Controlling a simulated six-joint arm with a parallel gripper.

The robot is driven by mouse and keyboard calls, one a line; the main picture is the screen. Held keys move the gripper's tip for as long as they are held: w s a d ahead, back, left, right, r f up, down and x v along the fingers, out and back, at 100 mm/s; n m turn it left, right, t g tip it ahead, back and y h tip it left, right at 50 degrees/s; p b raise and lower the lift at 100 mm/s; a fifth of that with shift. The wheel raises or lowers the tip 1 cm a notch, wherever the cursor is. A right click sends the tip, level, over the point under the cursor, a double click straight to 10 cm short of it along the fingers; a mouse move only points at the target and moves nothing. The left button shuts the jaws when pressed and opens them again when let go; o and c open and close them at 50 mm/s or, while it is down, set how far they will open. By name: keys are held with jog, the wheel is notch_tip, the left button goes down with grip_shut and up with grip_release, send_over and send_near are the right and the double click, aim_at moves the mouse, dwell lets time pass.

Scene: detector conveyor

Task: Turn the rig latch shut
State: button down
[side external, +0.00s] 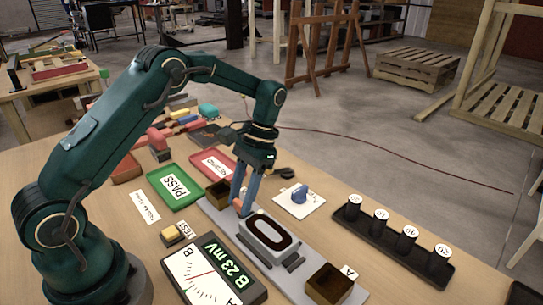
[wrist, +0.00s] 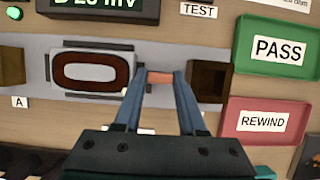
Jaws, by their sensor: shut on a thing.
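My gripper (side external: 240,208), with blue fingers, points down at the rig on the grey track. In the wrist view its fingertips (wrist: 160,78) are closed on the small orange-red rig latch (wrist: 160,77). The latch lies between the fingers, beside the rig's end. The rig holds a pale block with a dark red-brown oval ring (side external: 290,241); the block also shows in the wrist view (wrist: 95,57). In the side view the fingers mostly hide the latch, and I cannot tell its exact turn angle.
Open brown boxes stand at both track ends, one by label A (side external: 330,284) and one behind my gripper (wrist: 211,80). A blue knob (side external: 299,195) on a white plate is close to my gripper. The meter (side external: 208,275), green PASS tray (side external: 174,186) and black weight rack (side external: 392,243) surround the track.

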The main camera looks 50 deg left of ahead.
dwell(0.4)
jog(key=shift+c, duration=2.4)
grip_release()
